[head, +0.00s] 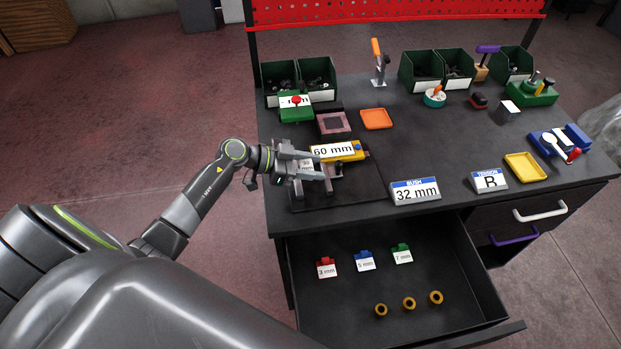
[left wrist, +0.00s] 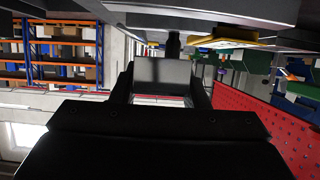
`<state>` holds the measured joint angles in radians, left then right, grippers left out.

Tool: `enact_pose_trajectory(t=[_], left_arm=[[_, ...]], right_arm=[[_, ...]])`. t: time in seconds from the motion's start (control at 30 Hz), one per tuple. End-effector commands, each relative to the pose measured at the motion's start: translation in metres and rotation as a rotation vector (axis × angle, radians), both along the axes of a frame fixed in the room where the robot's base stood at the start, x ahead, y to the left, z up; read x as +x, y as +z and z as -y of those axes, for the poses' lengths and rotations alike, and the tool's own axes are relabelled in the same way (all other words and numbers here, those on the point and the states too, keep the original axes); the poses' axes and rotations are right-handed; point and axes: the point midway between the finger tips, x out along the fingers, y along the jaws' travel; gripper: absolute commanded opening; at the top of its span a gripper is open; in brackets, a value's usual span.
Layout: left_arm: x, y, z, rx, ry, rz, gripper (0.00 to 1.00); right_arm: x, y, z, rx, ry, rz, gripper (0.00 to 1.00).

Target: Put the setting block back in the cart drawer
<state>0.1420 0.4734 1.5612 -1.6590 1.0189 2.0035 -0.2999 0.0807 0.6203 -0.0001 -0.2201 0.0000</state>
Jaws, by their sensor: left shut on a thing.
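My left gripper (head: 312,171) is over the dark mat at the table's left front, shut on a small block with a white label (head: 306,166). Most of that block is hidden by the fingers in the head view. In the left wrist view, a grey face (left wrist: 162,72) shows between the two fingers. The cart drawer (head: 420,285) is pulled open below the tabletop. It holds red (head: 326,268), blue (head: 364,261) and green (head: 402,254) labelled blocks and three brass rings (head: 409,303). My right gripper is not in view.
A yellow piece labelled 60 mm (head: 338,152) stands right beside the gripper on the dark mat (head: 366,187). Signs reading 32 mm (head: 415,191) and R (head: 489,181) stand near the front edge. Green bins (head: 315,72) line the back. The drawer floor has bare room.

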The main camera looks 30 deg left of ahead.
Motion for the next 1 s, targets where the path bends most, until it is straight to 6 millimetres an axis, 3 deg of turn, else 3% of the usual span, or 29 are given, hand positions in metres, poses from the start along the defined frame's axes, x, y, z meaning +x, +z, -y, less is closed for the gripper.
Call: enact_pose_trajectory(t=[0.2,0.27,0.4,0.67,0.7,0.83,1.0], left_arm=[[0.0,-0.031,0.001,-0.004,0.002,-0.004,0.09],[0.001,-0.033,0.0,-0.003,0.003,-0.003,0.03],[0.0,-0.044,0.0,-0.003,0.002,-0.002,0.04],[0.0,-0.048,0.0,0.0,0.001,0.002,0.04],[0.0,-0.048,0.0,0.0,0.001,0.0,0.45],[0.0,-0.048,0.0,0.0,0.001,0.0,0.62],[0.0,-0.048,0.0,-0.001,0.0,0.001,0.62]], right_arm=[[0.0,0.0,0.0,0.0,0.0,0.0,0.36],[0.0,0.008,0.0,0.0,0.0,0.0,0.36],[0.0,0.012,0.0,0.0,0.0,0.0,0.36],[0.0,0.011,0.0,0.0,0.0,0.0,0.36],[0.0,0.011,0.0,0.0,0.0,0.0,0.36],[0.0,0.011,0.0,0.0,0.0,0.0,0.36],[0.0,0.011,0.0,0.0,0.0,0.0,0.36]])
